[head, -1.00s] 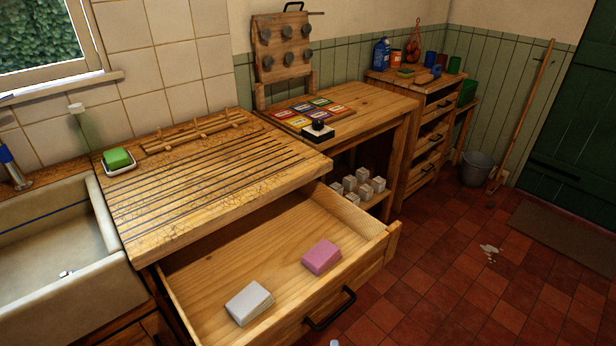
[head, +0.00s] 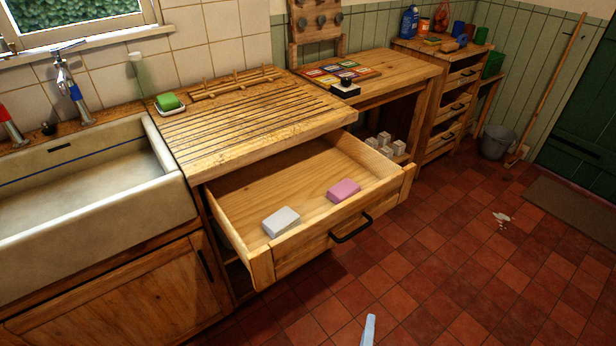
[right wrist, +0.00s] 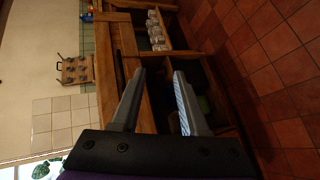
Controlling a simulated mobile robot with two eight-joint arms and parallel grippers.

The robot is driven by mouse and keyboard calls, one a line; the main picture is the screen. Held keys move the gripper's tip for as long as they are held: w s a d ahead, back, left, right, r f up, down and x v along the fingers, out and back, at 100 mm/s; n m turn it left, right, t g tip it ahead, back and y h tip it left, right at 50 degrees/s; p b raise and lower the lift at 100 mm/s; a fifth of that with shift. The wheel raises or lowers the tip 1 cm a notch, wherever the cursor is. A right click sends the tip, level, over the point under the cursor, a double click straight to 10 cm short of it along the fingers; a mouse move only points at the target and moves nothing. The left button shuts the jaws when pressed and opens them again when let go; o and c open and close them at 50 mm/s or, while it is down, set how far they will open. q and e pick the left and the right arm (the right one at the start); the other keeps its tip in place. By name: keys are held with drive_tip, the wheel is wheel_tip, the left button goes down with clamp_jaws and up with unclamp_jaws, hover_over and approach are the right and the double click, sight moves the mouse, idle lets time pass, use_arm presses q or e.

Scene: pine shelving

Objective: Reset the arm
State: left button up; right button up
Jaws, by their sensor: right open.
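My right gripper (head: 368,330) shows in the head view only as a pale fingertip at the bottom edge, over the red tiled floor and in front of the open drawer. In the right wrist view its two grey fingers (right wrist: 160,73) are apart with nothing between them. The pine furniture lies beyond them, and the fingers appear clear of it. My left gripper is not in view.
The open drawer (head: 285,262) juts out below the draining board, holding a white soap bar (head: 281,221) and a pink one (head: 343,190). The sink (head: 95,225) is at left. A bucket (head: 497,141) stands at the back right. The tiled floor (head: 430,270) is largely clear.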

drive_tip(key=s+d+f+m+g+y, duration=0.1)
drive_tip(key=s+d+f+m+g, duration=0.35)
drive_tip(key=d+m+g, duration=0.4)
use_arm(q)
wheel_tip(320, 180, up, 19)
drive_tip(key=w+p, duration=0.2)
drive_tip(key=p, duration=1.4)
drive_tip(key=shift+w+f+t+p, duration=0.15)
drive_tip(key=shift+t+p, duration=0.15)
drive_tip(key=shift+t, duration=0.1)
use_arm(e)
drive_tip(key=a+r+m+y, duration=0.3)
drive_tip(key=r+m, duration=0.2)
drive_tip(key=r, duration=1.6)
drive_tip(key=shift+m+t, duration=0.35)
drive_tip(key=shift+s, duration=0.15)
